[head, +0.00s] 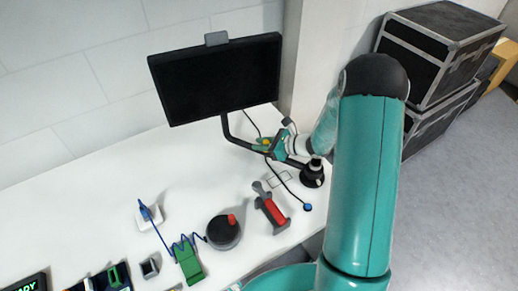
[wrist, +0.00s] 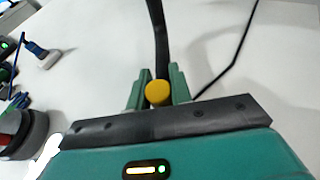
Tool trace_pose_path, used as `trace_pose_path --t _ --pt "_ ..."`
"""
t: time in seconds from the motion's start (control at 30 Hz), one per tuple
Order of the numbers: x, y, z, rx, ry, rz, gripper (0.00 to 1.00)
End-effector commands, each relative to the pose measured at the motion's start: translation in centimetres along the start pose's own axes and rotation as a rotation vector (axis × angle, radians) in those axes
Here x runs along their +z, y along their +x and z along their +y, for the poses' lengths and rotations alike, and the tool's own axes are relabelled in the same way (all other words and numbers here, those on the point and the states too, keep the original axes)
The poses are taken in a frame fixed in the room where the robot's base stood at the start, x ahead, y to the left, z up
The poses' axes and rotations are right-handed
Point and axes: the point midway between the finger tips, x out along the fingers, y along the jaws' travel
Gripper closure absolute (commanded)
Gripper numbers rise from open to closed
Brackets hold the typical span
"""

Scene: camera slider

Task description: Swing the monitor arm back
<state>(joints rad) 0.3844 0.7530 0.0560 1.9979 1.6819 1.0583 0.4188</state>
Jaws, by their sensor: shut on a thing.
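The monitor (head: 216,80) is a dark screen at the back of the white table, carried on a black monitor arm (head: 240,143). The arm bends down from the monitor and runs right to a round black base (head: 313,174). My gripper (head: 270,146) is shut on the monitor arm. In the wrist view my green fingers (wrist: 160,92) stand on both sides of a yellow knob (wrist: 158,93), with the black bar (wrist: 158,40) rising behind it. My gripper partly hides the bar.
A black dial with a red knob (head: 223,231), a red-handled lever (head: 271,212) and a green block (head: 188,262) stand on the front of the table (head: 100,200). A thin black cable (head: 288,186) runs near my gripper. Dark cases (head: 440,45) stand at right.

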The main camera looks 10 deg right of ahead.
Motion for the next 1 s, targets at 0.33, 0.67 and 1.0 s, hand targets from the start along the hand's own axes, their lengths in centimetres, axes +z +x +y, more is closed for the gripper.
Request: trace_pose_path --t 0.33,0.67,1.0 --pt "-0.2 -0.8 -4.7 -0.221 0.09 -0.002 1.0" --pt "-0.5 -1.5 -6.9 -0.215 0.085 -0.002 1.0" --pt "-0.5 -1.8 -7.3 -0.221 0.085 -0.001 1.0"
